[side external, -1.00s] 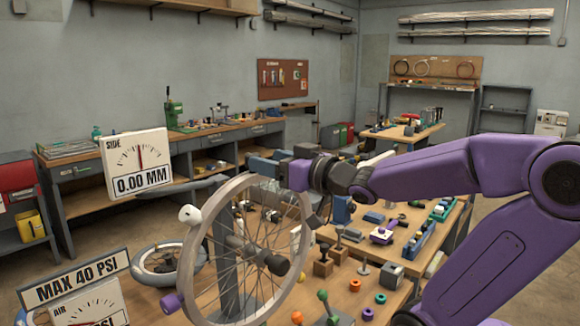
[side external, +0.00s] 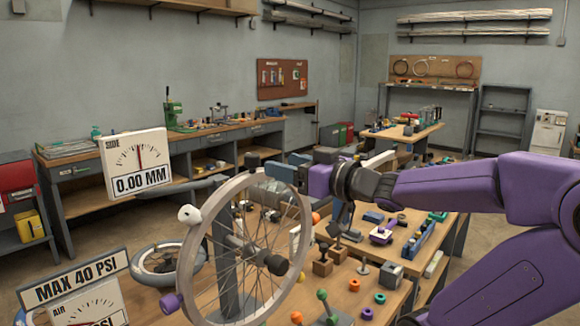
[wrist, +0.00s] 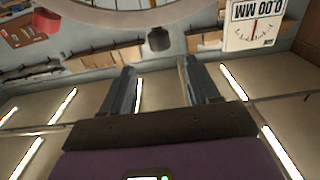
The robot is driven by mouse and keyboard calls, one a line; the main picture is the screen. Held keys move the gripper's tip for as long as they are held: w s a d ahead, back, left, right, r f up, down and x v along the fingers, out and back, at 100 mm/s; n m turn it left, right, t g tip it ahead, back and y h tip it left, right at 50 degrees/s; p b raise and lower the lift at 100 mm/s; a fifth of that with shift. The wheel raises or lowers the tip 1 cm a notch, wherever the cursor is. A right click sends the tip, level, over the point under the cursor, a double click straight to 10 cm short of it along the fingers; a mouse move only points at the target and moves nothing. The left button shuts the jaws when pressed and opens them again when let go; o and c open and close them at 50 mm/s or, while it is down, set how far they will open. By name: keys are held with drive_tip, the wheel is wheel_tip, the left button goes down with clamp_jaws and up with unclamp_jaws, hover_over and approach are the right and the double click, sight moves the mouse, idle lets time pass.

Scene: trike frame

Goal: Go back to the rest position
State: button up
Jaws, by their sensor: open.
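My gripper (wrist: 158,85) shows in the wrist view with two grey fingers well apart and nothing between them. In the side view my gripper (side external: 268,168) is level, just behind and above the upper right rim of the spoked wheel (side external: 197,262). The wheel stands upright in a grey stand. In the wrist view a dark round knob (wrist: 159,40) lies beyond the fingertips, with part of a pale rim (wrist: 120,17) above it. I cannot tell from the side view whether the fingertips touch the wheel.
A dial sign reading 0.00 MM (side external: 137,163) stands left of the wheel. A MAX 40 PSI gauge (side external: 75,290) is at lower left.

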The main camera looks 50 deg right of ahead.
idle(0.3)
drive_tip(key=w+a+f+n+g+y, duration=0.2)
drive_tip(key=a+f+n+y, duration=0.1)
drive_tip(key=a+y, duration=0.25)
drive_tip(key=s+a+f+n+g+y, duration=0.55)
drive_tip(key=a+f+g, duration=0.3)
drive_tip(key=g, duration=0.25)
drive_tip(key=s+d+f+n+g+h, duration=0.2)
drive_tip(key=s+d+f+h, duration=0.3)
drive_tip(key=s, duration=0.4)
drive_tip(key=s+d+f+n+g+h, duration=0.2)
drive_tip(key=s+d+f+h, duration=0.3)
drive_tip(key=s+d, duration=0.3)
drive_tip(key=shift+s+d+f+g+h, duration=0.3)
drive_tip(key=shift+s+f+g, duration=0.15)
drive_tip(key=shift+s, duration=0.55)
idle(1.2)
